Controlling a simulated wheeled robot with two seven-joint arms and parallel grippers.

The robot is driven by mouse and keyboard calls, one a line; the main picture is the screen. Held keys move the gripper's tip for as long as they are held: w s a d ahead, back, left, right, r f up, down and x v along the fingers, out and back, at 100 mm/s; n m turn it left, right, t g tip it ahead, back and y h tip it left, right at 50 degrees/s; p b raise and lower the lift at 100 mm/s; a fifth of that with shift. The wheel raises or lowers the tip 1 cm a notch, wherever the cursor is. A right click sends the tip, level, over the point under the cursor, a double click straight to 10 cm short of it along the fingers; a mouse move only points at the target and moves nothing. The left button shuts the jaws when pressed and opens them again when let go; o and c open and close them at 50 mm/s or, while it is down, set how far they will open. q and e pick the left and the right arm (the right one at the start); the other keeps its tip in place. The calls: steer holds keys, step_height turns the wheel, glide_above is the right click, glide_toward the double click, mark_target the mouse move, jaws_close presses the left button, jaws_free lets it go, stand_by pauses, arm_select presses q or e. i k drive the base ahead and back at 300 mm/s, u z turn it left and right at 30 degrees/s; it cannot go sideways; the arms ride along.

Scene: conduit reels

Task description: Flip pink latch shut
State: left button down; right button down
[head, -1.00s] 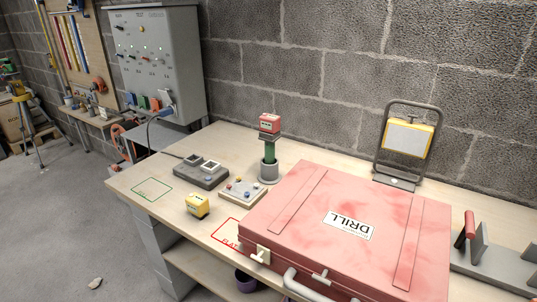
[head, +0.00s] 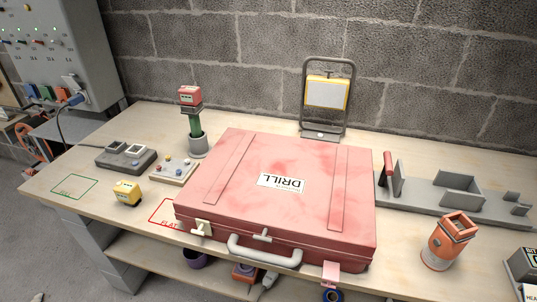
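A red case (head: 215,165) marked DRILL lies closed on the workbench, its handle (head: 262,252) facing me. The pink latch (head: 331,272) is at the right end of the case's front face, hanging or sticking out below the lid edge rather than lying up against it. A cream latch (head: 203,228) is at the left end of the front face. A small pale catch (head: 262,236) sits above the handle. Neither of my grippers shows in the head view.
A grey rack (head: 458,190) and a work light (head: 325,95) stand behind. A yellow battery (head: 127,192) and charger (head: 126,158) are at left.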

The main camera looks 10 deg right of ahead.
mark_target(331, 271)
steer(key=z, duration=0.85)
steer(key=k, duration=1.15)
